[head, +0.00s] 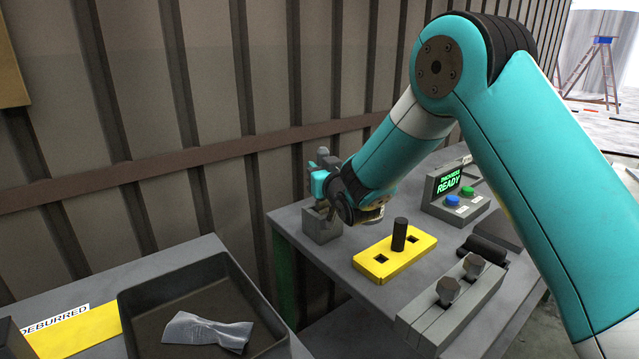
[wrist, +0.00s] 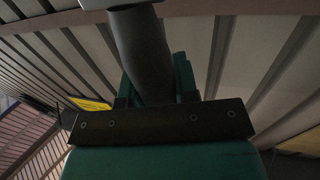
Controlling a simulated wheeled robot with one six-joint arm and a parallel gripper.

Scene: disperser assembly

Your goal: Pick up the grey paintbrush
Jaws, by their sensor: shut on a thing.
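My gripper (head: 321,186) is at the back left of the grey workbench, just above a small grey square holder (head: 320,226). It is shut on a grey piece, the grey paintbrush (head: 326,159), whose upper end sticks up above the fingers. In the wrist view a dark grey rounded handle (wrist: 144,55) stands between the gripper's green fingers. The brush's lower end is hidden by the gripper and the holder. I cannot tell whether it is still inside the holder.
A yellow block (head: 385,266) with a black peg stands right of the holder. Behind are a "READY" panel (head: 450,184) with buttons and, nearer, a grey fixture (head: 450,312) with two knobs. A dark tray (head: 152,297) holding a crumpled grey cloth (head: 207,331) is at lower left. A ribbed wall (head: 130,100) stands close behind.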

